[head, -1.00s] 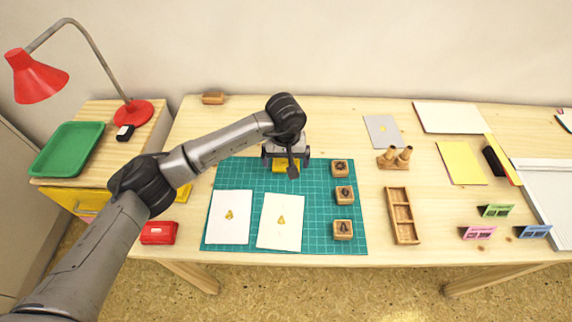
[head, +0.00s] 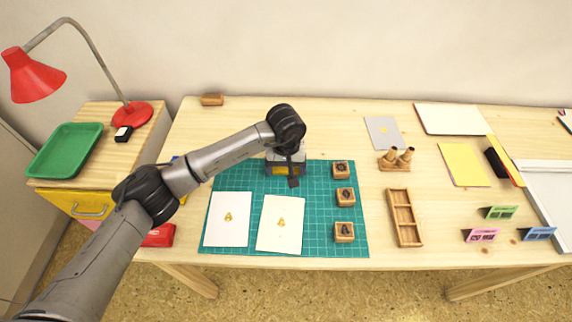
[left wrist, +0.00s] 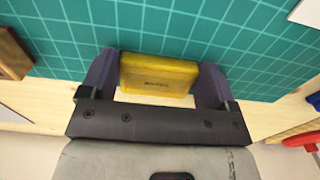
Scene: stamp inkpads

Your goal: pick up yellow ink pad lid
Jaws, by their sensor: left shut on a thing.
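The yellow ink pad lid (left wrist: 158,76) sits between the two fingers of my left gripper (left wrist: 155,82) in the left wrist view. The gripper is shut on it. In the head view my left gripper (head: 286,171) is over the back edge of the green cutting mat (head: 330,240), with a bit of the yellow lid showing between its fingers. The wrist hides most of the lid there. I cannot tell how far it is above the mat. My right gripper is not in view.
Two white cards (head: 228,232) with yellow prints lie on the mat. Several wooden stamps (head: 345,197) line its right side. A red ink pad (head: 158,236) is partly behind my left arm. A wooden tray (head: 404,218) stands to the right.

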